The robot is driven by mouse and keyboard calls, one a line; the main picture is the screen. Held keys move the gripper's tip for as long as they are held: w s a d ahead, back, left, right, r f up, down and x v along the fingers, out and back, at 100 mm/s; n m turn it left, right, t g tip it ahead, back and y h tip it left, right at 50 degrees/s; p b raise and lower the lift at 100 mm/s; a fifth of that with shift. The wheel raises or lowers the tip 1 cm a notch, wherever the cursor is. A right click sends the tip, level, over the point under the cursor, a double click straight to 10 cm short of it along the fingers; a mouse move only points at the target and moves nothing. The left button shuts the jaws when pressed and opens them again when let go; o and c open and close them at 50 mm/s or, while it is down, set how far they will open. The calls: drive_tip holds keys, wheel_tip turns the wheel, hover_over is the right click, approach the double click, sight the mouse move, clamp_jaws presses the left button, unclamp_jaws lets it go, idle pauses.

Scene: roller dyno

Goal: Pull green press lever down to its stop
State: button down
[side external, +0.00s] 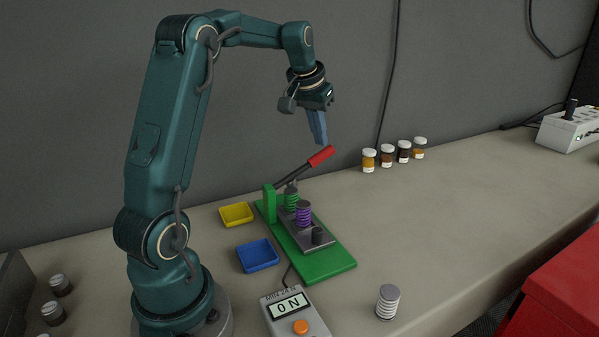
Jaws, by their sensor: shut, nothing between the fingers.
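The green press (318,265) stands on the bench in the middle of the side external view. Its lever (297,173) is a dark rod with a red grip (321,156), tilted up to the right. A spring with a green coil (291,199) sits under the lever, with a purple spring (304,213) and a dark peg beside it on the grey plate. My gripper (319,142) is shut and empty, pointing down just above the red grip. I cannot tell whether the fingertips touch it.
A grey readout box (296,315) shows "0 N" in front of the press. A yellow tray (236,214) and a blue tray (257,254) lie to its left. A pale spring (388,302) stands at the front right. Several jars (387,155) line the back. Bench right of the press is clear.

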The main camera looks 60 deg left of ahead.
sight(319, 156)
drive_tip(key=shift+f, duration=0.25)
drive_tip(key=shift+w+f, duration=0.2)
drive_tip(key=shift+f, duration=1.3)
drive_tip(key=shift+w+f, duration=0.1)
drive_tip(key=shift+f, duration=1.8)
idle(0.4)
